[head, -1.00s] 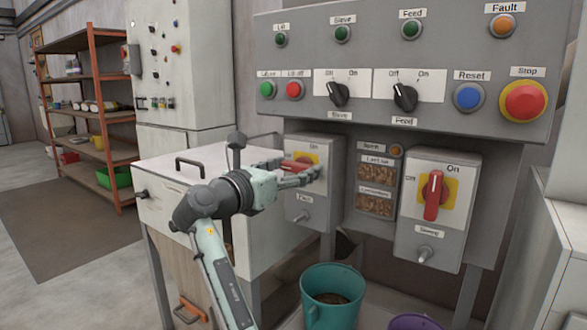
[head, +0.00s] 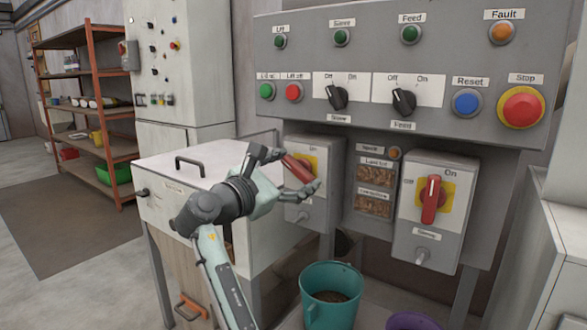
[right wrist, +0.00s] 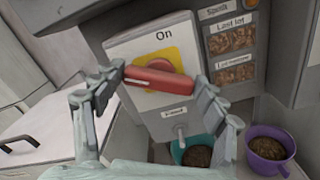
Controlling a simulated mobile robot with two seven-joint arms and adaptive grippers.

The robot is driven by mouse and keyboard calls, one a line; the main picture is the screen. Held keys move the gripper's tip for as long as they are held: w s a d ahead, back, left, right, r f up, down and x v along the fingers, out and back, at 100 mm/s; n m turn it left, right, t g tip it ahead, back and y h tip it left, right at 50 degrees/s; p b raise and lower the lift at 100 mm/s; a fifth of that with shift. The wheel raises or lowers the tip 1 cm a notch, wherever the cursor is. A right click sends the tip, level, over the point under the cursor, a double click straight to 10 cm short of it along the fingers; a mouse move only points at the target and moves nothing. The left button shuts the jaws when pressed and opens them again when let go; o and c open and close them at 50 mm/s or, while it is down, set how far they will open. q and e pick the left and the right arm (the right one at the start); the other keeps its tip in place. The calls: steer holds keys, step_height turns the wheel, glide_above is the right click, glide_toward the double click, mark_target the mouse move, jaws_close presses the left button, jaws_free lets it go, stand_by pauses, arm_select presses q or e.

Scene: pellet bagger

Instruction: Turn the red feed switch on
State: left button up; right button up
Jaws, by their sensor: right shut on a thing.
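The red switch handle (head: 298,168) sits on a yellow plate on the left grey switch box (head: 303,217). It also shows in the right wrist view (right wrist: 158,80). It lies at a slant between the side and the "On" mark at the top, its left end higher. My right gripper (head: 288,173) is shut on the handle, one finger at each end in the right wrist view (right wrist: 160,90). The box's lower label is too small to read surely. My left gripper is not in view.
The right switch box (head: 430,235) has a similar red handle (head: 431,199) standing upright towards "On". Above is a panel (head: 360,60) with black selectors, lamps and a red stop button (head: 522,106). A teal bucket (head: 331,292) and a purple bucket (head: 410,321) stand below.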

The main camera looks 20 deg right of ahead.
steer(key=m, duration=0.2)
steer(key=shift+f+m, duration=0.1)
steer(key=shift+m, duration=1.2)
steer(key=m+b, duration=0.1)
steer(key=m, duration=0.2)
steer(key=shift+s+f+b, duration=0.1)
steer(key=shift+f+b, duration=0.05)
steer(key=shift+b, duration=0.15)
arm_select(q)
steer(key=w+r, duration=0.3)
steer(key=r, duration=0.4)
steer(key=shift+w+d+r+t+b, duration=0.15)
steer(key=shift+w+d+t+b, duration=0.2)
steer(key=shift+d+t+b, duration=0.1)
arm_select(e)
steer(key=shift+d+m, duration=0.1)
steer(key=shift+m, duration=1.3)
steer(key=o, duration=1.2)
steer(key=shift+c, duration=0.2)
